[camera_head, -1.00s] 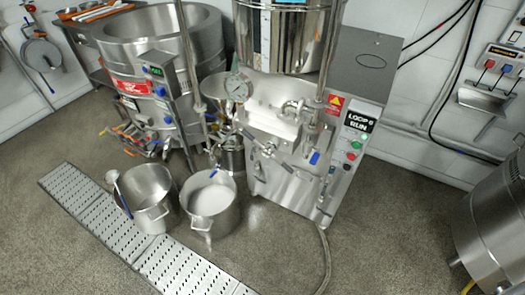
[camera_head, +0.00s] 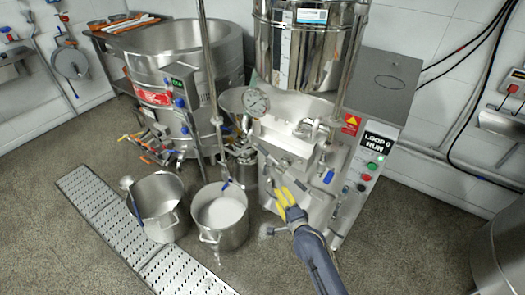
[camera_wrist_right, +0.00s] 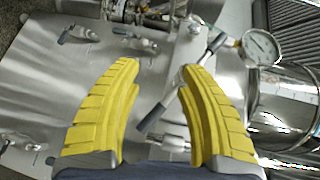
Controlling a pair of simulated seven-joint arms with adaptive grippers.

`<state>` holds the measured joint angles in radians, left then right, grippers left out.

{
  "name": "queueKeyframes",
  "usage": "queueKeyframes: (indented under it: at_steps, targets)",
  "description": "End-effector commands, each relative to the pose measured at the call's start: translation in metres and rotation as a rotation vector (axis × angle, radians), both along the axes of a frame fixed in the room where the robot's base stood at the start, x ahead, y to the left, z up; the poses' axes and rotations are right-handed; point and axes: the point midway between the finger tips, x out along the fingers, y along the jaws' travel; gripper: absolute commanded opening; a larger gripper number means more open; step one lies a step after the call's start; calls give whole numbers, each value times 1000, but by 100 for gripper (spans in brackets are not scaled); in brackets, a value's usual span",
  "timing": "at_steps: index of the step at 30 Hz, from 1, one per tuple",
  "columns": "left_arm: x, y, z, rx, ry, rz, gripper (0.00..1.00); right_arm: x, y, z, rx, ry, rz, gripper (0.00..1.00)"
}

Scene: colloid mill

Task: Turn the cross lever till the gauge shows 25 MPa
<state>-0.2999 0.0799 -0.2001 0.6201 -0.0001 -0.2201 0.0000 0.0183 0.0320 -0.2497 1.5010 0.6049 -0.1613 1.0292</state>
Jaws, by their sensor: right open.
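The cross lever (camera_head: 284,160) sits on the front of the steel mill, below the round gauge (camera_head: 256,102). In the right wrist view the lever (camera_wrist_right: 182,93) shows as metal bars with dark grips, beyond my fingers and partly behind the right-hand one. The gauge (camera_wrist_right: 262,47) has a white dial at the upper right there; its reading is too small to tell. My right gripper (camera_head: 284,194), with yellow fingers, is just in front of and below the lever. In the wrist view the right gripper (camera_wrist_right: 160,72) is open and empty. My left gripper is not in view.
Two steel pots stand left of the mill; the nearer one (camera_head: 202,238) holds white material. A floor grate (camera_head: 90,195) runs beside them. A panel with a green button (camera_head: 372,166) and blue-handled valve (camera_head: 328,177) are on the mill's right. A large vessel (camera_head: 215,45) stands behind left.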

Motion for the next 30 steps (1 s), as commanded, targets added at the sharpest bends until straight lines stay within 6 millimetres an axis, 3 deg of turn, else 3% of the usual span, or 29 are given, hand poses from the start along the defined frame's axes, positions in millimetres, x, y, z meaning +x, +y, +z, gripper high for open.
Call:
queueKeyframes:
  at_steps: [1, 3, 8, 12, 20, 30]
  targets:
    - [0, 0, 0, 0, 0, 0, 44, 4, 4, 29, 129, -13, -13, 40]
    - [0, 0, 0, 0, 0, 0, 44, 6, 7, 57, 303, -12, -26, 40]
    - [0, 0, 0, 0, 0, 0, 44, 7, 10, 92, 599, 22, -38, 40]
    - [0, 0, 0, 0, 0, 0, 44, 7, 10, 94, 738, 66, -50, 40]
    - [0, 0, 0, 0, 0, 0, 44, 14, 12, 94, 806, 91, -57, 40]
    - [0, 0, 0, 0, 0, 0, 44, 64, 30, 94, 803, 90, -56, 40]
